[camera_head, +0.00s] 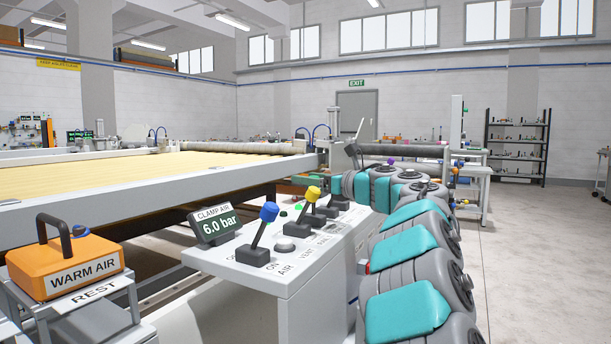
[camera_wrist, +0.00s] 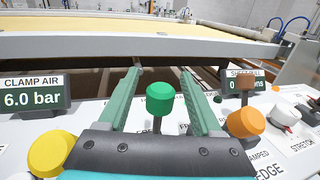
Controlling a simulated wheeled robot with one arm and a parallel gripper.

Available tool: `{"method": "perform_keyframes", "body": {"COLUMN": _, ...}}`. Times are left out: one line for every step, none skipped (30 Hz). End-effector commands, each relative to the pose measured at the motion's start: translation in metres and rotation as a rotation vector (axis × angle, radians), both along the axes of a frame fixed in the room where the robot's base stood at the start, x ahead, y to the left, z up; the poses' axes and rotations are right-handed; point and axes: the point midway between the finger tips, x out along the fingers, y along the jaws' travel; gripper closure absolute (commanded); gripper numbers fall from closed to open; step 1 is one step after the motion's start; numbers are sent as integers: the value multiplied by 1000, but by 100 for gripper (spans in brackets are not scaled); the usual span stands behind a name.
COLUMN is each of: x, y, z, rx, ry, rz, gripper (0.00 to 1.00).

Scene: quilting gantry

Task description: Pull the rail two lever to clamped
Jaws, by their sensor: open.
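In the wrist view my gripper (camera_wrist: 160,76) is open, with one green finger on each side of a lever with a green knob (camera_wrist: 160,98). The knob shows between the fingers with a gap on both sides, and no contact is visible. The lever's lower part and most of its label are hidden by my gripper, so I cannot read whether it is rail two. A yellow knob (camera_wrist: 52,155) is at the left and an orange knob (camera_wrist: 246,122) at the right. A partly hidden label near the orange knob ends in "AMPED". My fingers are not clear in the head view.
The head view shows the console (camera_head: 300,262) with a blue-knobbed lever (camera_head: 269,212) and a yellow-knobbed lever (camera_head: 313,194). A clamp air display (camera_head: 216,225) reads 6.0 bar. An orange warm air unit (camera_head: 66,266) rests at left. The quilting frame (camera_head: 150,190) lies behind; floor at right is clear.

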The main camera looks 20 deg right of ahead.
Motion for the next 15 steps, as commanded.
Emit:
{"method": "perform_keyframes", "body": {"x": 6, "y": 3, "z": 1, "rx": 1, "ry": 0, "rz": 3, "gripper": 34}}
{"method": "perform_keyframes", "body": {"x": 9, "y": 4, "z": 0, "rx": 2, "ry": 1, "rz": 3, "gripper": 34}}
{"method": "perform_keyframes", "body": {"x": 12, "y": 4, "z": 0, "rx": 3, "ry": 0, "rz": 2, "gripper": 34}}
{"method": "perform_keyframes", "body": {"x": 13, "y": 5, "z": 0, "rx": 4, "ry": 1, "rz": 1, "gripper": 34}}
{"method": "perform_keyframes", "body": {"x": 14, "y": 5, "z": 0, "rx": 4, "ry": 1, "rz": 0, "gripper": 34}}
{"method": "perform_keyframes", "body": {"x": 15, "y": 5, "z": -1, "rx": 4, "ry": 1, "rz": -1, "gripper": 34}}
{"method": "perform_keyframes", "body": {"x": 16, "y": 5, "z": -1, "rx": 4, "ry": 0, "rz": -2, "gripper": 34}}
{"method": "perform_keyframes", "body": {"x": 16, "y": 5, "z": -1, "rx": 4, "ry": 0, "rz": -2, "gripper": 34}}
{"method": "perform_keyframes", "body": {"x": 15, "y": 5, "z": -1, "rx": 4, "ry": 0, "rz": -2, "gripper": 34}}
{"method": "perform_keyframes", "body": {"x": 15, "y": 5, "z": -1, "rx": 4, "ry": -1, "rz": -2, "gripper": 34}}
{"method": "perform_keyframes", "body": {"x": 15, "y": 5, "z": -1, "rx": 4, "ry": -1, "rz": -2, "gripper": 34}}
{"method": "perform_keyframes", "body": {"x": 15, "y": 5, "z": -1, "rx": 4, "ry": -1, "rz": -2, "gripper": 35}}
{"method": "perform_keyframes", "body": {"x": 15, "y": 5, "z": -1, "rx": 4, "ry": -1, "rz": -2, "gripper": 38}}
{"method": "perform_keyframes", "body": {"x": 15, "y": 5, "z": -1, "rx": 4, "ry": -1, "rz": -2, "gripper": 42}}
{"method": "perform_keyframes", "body": {"x": 15, "y": 5, "z": 0, "rx": 4, "ry": -1, "rz": -2, "gripper": 46}}
